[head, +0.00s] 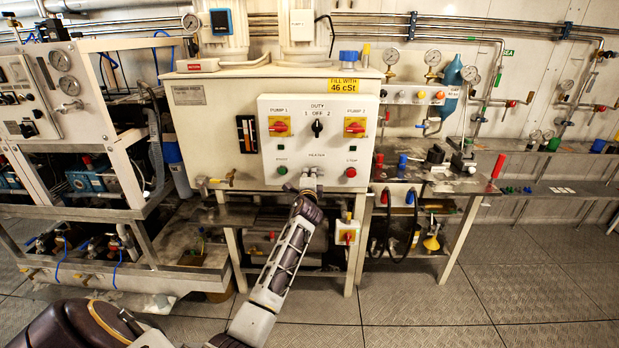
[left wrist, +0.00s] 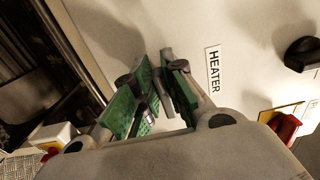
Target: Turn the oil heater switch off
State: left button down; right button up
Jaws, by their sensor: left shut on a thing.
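The white control panel (head: 318,135) is on the front of the cream oil tank (head: 205,125). My left gripper (head: 310,180) is at the lower middle of the panel, just under the HEATER label. In the left wrist view its green-padded fingers (left wrist: 153,92) are close together beside the HEATER label (left wrist: 213,70). They are shut on the oil heater switch, which the fingers almost wholly hide. Its position cannot be read. My right gripper is not in view.
The green start button (head: 282,170) and red stop button (head: 351,172) flank the gripper closely. Above are the black duty knob (head: 317,127) and the red-on-yellow pump switches (head: 278,126) and (head: 354,127). A red-yellow switch box (head: 348,232) sits below right.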

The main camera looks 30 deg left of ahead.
pick_arm(q)
jog(key=shift+f, duration=0.1)
dwell(0.3)
jog(key=c, duration=1.5)
grip_release()
jog(key=shift+s, duration=0.15)
jog(key=shift+v, duration=5.9)
